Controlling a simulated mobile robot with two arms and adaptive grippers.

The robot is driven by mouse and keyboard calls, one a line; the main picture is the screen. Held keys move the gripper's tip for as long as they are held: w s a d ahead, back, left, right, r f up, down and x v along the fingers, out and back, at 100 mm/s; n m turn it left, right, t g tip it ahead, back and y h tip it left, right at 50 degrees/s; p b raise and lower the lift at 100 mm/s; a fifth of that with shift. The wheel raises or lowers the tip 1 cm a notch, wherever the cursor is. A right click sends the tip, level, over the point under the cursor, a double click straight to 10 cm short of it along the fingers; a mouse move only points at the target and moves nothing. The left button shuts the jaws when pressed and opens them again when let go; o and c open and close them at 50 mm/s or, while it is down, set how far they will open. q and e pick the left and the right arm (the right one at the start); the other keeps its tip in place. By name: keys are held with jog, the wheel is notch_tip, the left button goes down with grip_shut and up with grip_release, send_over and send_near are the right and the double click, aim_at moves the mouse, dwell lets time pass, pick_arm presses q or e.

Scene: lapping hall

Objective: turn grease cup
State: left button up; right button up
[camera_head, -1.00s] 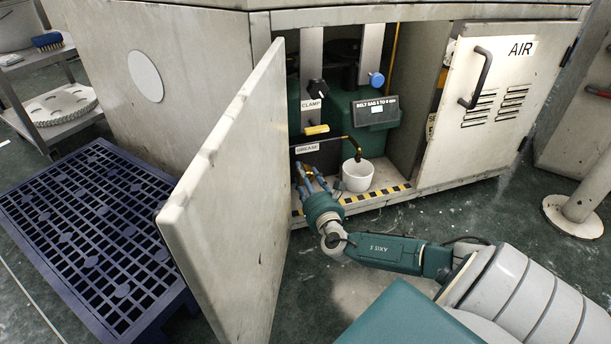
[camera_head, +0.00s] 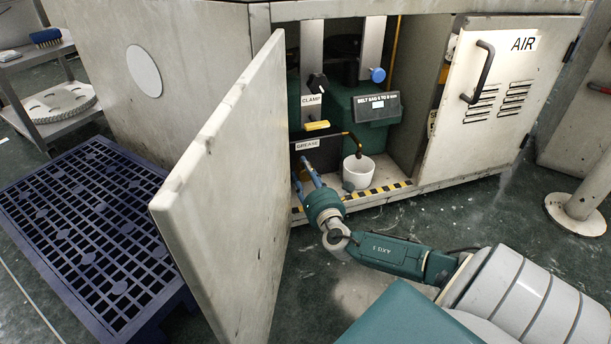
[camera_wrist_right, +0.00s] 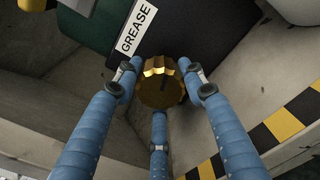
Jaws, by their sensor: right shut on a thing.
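The grease cup (camera_wrist_right: 162,82) is a brass-coloured knob with a fluted rim, below the GREASE label (camera_wrist_right: 133,27) in the right wrist view. My right gripper (camera_wrist_right: 160,92) has its three blue fingers around the cup, two at the sides and one below, shut on it. In the head view my right gripper (camera_head: 306,168) reaches into the open cabinet under the GREASE label (camera_head: 307,145). There the fingers largely hide the cup. My left gripper is not in view.
The open cabinet door (camera_head: 225,190) stands close to the left of my right arm. A white pot (camera_head: 358,172) sits under a bent brass pipe (camera_head: 352,138) right of the gripper. A striped sill (camera_head: 385,190) runs along the front. A blue pallet (camera_head: 85,225) lies left.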

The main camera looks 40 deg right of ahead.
jog(key=shift+d+r+m+b, duration=0.2)
jog(key=shift+m+b, duration=0.2)
jog(key=shift+m, duration=0.6)
jog(key=shift+d+r+m+b, duration=0.15)
jog(key=shift+m+b, duration=0.25)
jog(key=shift+m, duration=0.6)
jog(key=shift+f, duration=0.1)
jog(key=o, duration=1.2)
jog(key=shift+s+d, duration=0.1)
jog(key=shift+f, duration=0.1)
jog(key=shift+s+a, duration=0.2)
jog(key=shift+a, duration=0.05)
jog(key=v, duration=1.1)
jog(key=shift+s+a, duration=0.1)
jog(key=shift+s, duration=0.2)
